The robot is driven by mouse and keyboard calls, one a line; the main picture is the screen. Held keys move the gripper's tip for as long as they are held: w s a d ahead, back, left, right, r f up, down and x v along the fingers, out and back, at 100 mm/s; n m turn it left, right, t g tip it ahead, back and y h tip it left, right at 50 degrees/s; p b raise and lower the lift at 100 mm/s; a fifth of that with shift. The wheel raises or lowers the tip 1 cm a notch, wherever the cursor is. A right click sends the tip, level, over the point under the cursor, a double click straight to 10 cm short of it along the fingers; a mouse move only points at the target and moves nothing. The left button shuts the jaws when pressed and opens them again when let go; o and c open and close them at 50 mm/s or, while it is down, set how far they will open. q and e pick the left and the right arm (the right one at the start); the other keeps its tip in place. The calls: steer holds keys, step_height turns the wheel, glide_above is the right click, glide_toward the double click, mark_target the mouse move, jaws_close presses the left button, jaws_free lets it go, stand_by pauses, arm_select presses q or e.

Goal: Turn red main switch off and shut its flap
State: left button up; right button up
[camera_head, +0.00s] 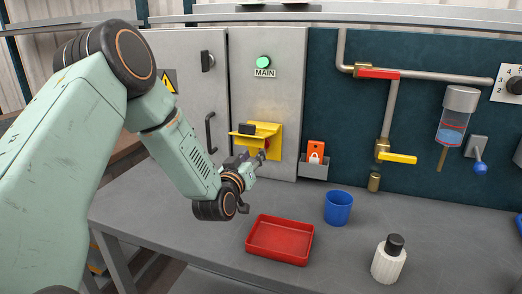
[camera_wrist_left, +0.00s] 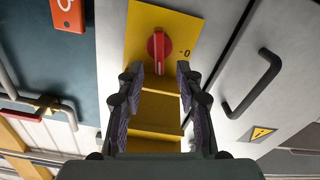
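The red main switch (camera_wrist_left: 158,46) sits on a yellow plate (camera_wrist_left: 139,24) in the left wrist view. Its grip runs up and down in that picture, and a "0" mark is to its right. The yellow flap (camera_wrist_left: 158,106) stands open, jutting out from the plate; it also shows in the head view (camera_head: 243,136). My left gripper (camera_wrist_left: 159,72) is open, its fingertips on either side of the lower end of the switch; I cannot tell if they touch it. My right gripper is not in view.
A green lamp (camera_head: 264,62) is above the "MAIN" label on the grey cabinet. A holder with an orange tag (camera_head: 316,151) is just right of the plate. On the bench are a red tray (camera_head: 280,258), a blue cup (camera_head: 338,208) and a white bottle (camera_head: 388,264).

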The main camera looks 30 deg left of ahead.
arm_select(q)
steer(key=x, duration=0.5)
steer(key=shift+w+f, duration=0.15)
steer(key=shift+f, duration=0.05)
steer(key=shift+c, duration=0.2)
steer(key=shift+w+d, duration=0.15)
steer(key=shift+c, duration=1.4)
steer(key=shift+s+r, duration=0.1)
steer(key=shift+s, duration=0.1)
jaws_close()
